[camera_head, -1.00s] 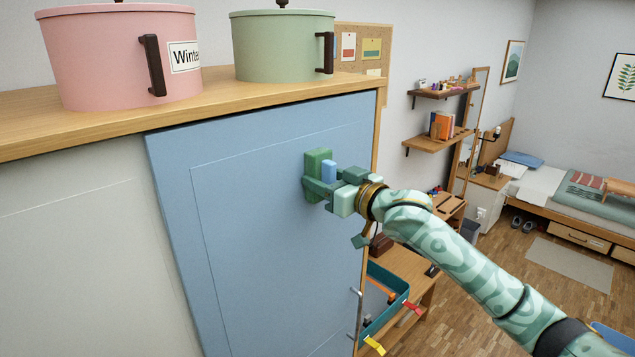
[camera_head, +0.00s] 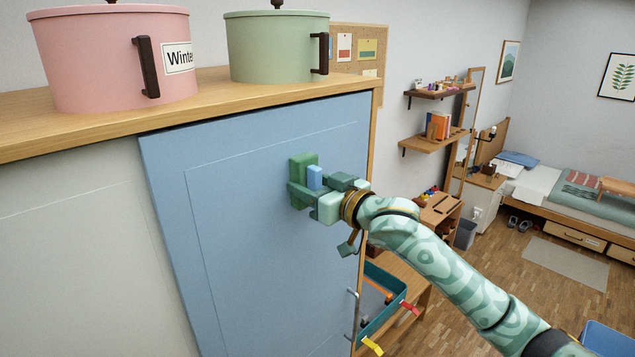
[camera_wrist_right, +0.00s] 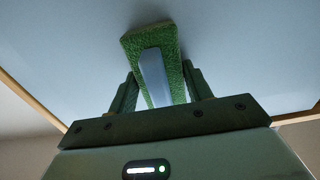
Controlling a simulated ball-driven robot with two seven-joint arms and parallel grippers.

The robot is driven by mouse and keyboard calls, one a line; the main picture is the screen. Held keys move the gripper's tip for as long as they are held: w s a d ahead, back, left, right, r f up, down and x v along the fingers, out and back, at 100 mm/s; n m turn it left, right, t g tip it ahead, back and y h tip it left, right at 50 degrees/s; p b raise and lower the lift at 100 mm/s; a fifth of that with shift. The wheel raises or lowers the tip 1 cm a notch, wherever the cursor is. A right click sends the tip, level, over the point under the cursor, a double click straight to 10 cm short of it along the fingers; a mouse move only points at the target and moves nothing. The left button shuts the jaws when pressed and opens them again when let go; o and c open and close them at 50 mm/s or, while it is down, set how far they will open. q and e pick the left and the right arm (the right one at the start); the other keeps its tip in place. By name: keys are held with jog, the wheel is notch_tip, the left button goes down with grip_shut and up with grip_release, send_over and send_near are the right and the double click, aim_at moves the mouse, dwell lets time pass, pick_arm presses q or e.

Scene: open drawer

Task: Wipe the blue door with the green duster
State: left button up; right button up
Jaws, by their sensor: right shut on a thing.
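The blue door (camera_head: 255,255) fills the middle of the head view, on the front of a tall cabinet. The green duster (camera_head: 298,165) has a green pad and a blue handle (camera_head: 314,178). My right gripper (camera_head: 308,192) is shut on the duster's handle and holds the pad at the upper right part of the door. In the right wrist view the duster (camera_wrist_right: 150,45) sits between the two fingers, its pad against or very close to the pale blue surface (camera_wrist_right: 60,60). Whether it touches is hard to tell. My left gripper is not in view.
A pink pot (camera_head: 100,70) and a green pot (camera_head: 265,50) stand on the wooden cabinet top (camera_head: 205,98). A metal handle (camera_head: 353,315) sits at the door's right edge. A teal bin (camera_head: 385,320) is on a desk beyond. Open floor lies at the right.

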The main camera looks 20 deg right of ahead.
aim_at(259, 195)
jog(key=shift+s+a, duration=0.55)
jog(key=shift+a, duration=1)
jog(key=shift+s+a, duration=0.55)
jog(key=shift+a, duration=0.95)
jog(key=shift+s+a, duration=0.55)
jog(key=shift+a, duration=1)
jog(key=shift+s+d, duration=0.1)
jog(key=shift+s+d, duration=0.15)
jog(key=shift+s, duration=0.15)
jog(key=shift+v, duration=2.5)
jog(key=v, duration=0.3)
